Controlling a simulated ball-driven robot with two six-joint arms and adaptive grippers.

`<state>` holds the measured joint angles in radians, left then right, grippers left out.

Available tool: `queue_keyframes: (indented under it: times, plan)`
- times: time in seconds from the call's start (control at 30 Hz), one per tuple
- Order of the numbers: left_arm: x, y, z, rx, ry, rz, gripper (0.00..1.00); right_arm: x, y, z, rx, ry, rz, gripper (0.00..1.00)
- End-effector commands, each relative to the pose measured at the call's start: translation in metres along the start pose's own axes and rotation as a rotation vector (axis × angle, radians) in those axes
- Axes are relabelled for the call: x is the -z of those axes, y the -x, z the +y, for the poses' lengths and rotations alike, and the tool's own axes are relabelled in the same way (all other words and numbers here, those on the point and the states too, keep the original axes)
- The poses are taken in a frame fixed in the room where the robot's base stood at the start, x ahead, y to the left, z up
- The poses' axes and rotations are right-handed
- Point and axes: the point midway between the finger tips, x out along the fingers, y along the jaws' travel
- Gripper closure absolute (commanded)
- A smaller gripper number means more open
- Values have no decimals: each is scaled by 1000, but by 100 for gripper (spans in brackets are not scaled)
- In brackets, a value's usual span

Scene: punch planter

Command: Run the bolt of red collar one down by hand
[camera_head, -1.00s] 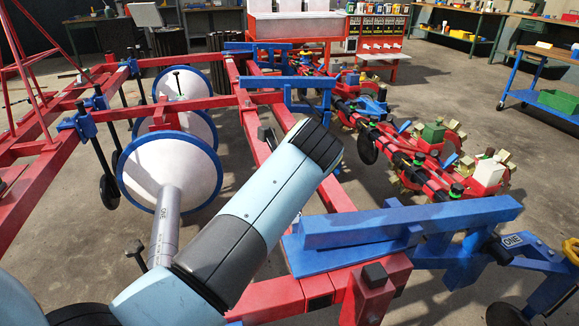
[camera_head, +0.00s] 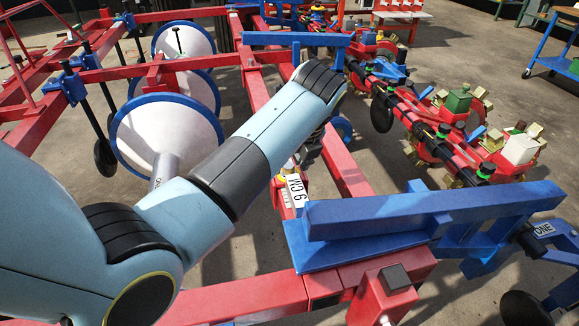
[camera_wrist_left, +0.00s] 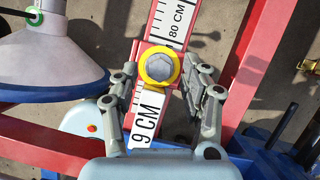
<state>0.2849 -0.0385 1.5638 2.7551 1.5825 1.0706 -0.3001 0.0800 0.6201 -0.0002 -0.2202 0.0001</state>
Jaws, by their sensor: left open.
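In the left wrist view a grey hex bolt head (camera_wrist_left: 160,67) with a yellow ring (camera_wrist_left: 144,66) around it sits on a red collar (camera_wrist_left: 138,50). The collar is on a white ruler strip (camera_wrist_left: 177,22) marked 80 CM. My left gripper (camera_wrist_left: 166,74) is open, with its two fingers on either side of the bolt and apart from it. A white 9 CM label (camera_wrist_left: 147,118) lies between the fingers and also shows in the head view (camera_head: 297,191). In the head view my left forearm hides most of the left gripper (camera_head: 312,148) and the bolt. My right gripper is not in view.
Red frame beams (camera_head: 345,165) run beside the left gripper. A blue bracket (camera_head: 400,215) stands close on the right. A white cone with blue rim (camera_head: 165,130) is left of my arm. Wheeled red units (camera_head: 440,150) stand farther right. Concrete floor shows between the beams.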

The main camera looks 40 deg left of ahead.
Motion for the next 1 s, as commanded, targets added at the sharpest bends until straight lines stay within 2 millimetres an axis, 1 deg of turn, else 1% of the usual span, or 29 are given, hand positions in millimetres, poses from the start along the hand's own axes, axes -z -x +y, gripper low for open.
queue_keyframes:
  times: [0.03, 0.13, 0.4, 0.43, 0.77, 0.8, 0.9, 1.0]
  plan:
    - [0, -6, 0, -1, 0, -1, 54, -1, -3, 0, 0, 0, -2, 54]
    - [-1, -12, 0, -1, 1, -2, 54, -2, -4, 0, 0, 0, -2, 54]
    - [-1, -13, 0, 0, 1, -2, 54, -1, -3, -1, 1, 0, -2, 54]
    - [-1, -13, 0, 0, 1, -2, 55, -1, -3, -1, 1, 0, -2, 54]
    - [-1, -13, 0, 0, 0, -1, 98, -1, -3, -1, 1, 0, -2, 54]
    - [0, -13, 0, 0, 0, -1, 100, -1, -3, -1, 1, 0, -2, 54]
    - [-1, -12, 0, 3, -7, -1, 100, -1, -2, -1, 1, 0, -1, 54]
    - [-2, -10, 1, 27, -67, 0, 100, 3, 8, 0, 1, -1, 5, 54]
